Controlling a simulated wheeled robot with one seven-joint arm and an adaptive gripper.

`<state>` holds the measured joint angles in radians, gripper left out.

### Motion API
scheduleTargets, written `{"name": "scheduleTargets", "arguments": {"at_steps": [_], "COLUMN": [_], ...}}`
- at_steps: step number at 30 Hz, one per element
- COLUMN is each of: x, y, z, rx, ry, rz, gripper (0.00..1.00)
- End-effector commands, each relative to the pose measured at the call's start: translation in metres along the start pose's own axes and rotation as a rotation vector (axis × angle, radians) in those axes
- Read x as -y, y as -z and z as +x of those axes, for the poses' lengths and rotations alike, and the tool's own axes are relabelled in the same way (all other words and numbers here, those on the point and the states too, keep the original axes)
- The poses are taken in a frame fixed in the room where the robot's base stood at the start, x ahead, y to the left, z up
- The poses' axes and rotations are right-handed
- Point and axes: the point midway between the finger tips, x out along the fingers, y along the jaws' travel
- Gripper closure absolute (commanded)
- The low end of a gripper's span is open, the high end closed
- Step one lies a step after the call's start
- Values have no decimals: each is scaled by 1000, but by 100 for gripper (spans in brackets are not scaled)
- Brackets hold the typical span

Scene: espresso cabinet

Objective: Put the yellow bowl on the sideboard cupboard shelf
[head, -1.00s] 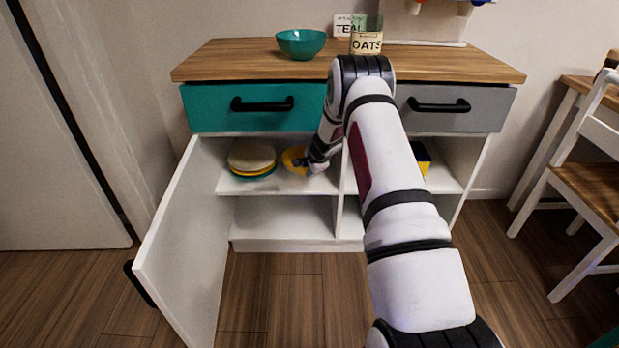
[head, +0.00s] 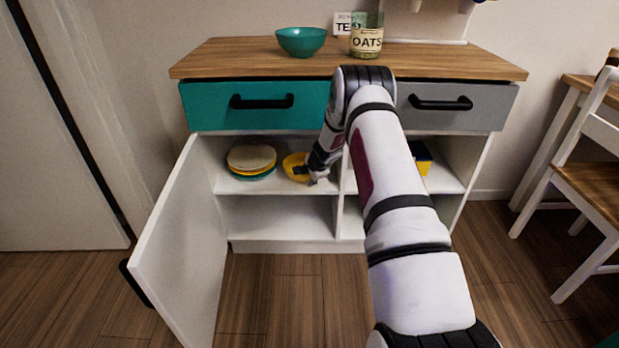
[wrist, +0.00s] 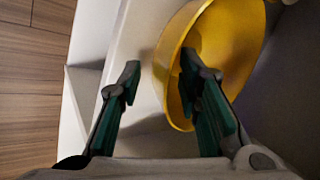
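The yellow bowl (head: 293,163) sits on the upper left shelf (head: 285,187) of the sideboard cupboard, right of a stack of plates. It also shows in the wrist view (wrist: 232,45), where its rim is seen at a slant. My gripper (head: 308,174) is inside the cupboard at the bowl's right front side. In the wrist view my gripper (wrist: 159,65) has its fingers well apart. The right finger reaches over the bowl's inside and the left finger is outside the rim, with a gap to it. The bowl's underside is hidden.
A plate stack (head: 251,158) stands left of the bowl. The cupboard door (head: 180,245) hangs open at the left. A central divider and a yellow-and-dark box (head: 422,160) are to the right. A teal bowl (head: 301,41) and oats jar (head: 366,38) stand on top.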

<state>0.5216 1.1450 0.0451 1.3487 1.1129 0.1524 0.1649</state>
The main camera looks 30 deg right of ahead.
Motion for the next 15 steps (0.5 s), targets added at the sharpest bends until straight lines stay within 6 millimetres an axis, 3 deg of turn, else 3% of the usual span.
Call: {"name": "scheduleTargets", "arguments": {"at_steps": [5, 15], "x": [2, 2], "y": [2, 1], "z": [-16, -86], "rx": [0, -1], "ry": [1, 1], "rz": [4, 2], "gripper": [68, 68]}}
